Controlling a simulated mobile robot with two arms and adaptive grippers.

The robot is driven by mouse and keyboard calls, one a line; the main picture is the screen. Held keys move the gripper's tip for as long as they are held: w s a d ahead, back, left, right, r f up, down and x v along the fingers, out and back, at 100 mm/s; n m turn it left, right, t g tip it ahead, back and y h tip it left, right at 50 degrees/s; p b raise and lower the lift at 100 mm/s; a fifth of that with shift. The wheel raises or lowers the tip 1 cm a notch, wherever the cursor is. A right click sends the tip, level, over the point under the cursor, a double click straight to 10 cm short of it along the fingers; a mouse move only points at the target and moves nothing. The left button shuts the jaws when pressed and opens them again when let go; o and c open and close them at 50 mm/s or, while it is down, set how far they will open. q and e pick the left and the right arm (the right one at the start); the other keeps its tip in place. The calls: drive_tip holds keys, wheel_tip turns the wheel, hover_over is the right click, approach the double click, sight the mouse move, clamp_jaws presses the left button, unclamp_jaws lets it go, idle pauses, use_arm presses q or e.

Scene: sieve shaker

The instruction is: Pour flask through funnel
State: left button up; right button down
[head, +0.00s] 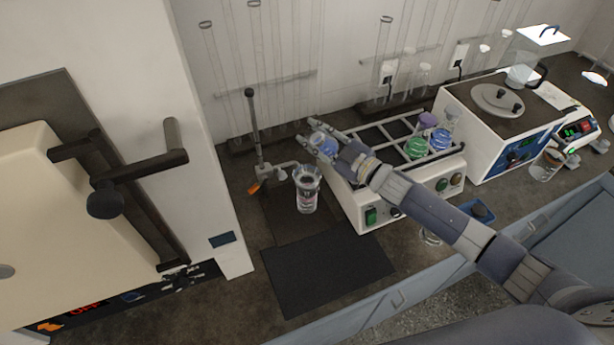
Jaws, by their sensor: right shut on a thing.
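My right gripper (306,133) reaches in from the right and is shut on a flask with blue liquid (327,147), at the left end of the white shaker. The fingers partly hide the flask, and I cannot tell whether it touches the shaker. A clear glass vessel (307,190), with what looks like the funnel at its top, stands left of the shaker, below and slightly left of the gripper. A stand (254,130) with an orange-tipped clamp is beside it. My left gripper is not in view.
The white shaker (372,205) carries a rack with green, blue and purple flasks at its right. A dark mat (325,270) lies bare in front. A hot plate (497,100) stands farther right, and a large white cabinet (205,150) bounds the left. Tall glass tubes line the back wall.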

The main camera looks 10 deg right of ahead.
drive_tip(key=shift+s+a+f+n+b, duration=0.2)
drive_tip(key=shift+a+n+b, duration=0.15)
drive_tip(key=shift+n, duration=0.25)
drive_tip(key=shift+s+a+f+n+b, duration=0.2)
drive_tip(key=shift+s+f+n+b, duration=0.1)
drive_tip(key=shift+n+b, duration=0.5)
drive_tip(key=shift+b, duration=0.35)
drive_tip(key=shift+w+r, duration=0.1)
drive_tip(key=shift+w+d+n, duration=0.1)
drive_tip(key=shift+n, duration=0.2)
drive_tip(key=shift+s+n+b, duration=0.2)
drive_tip(key=shift+n+b, duration=0.1)
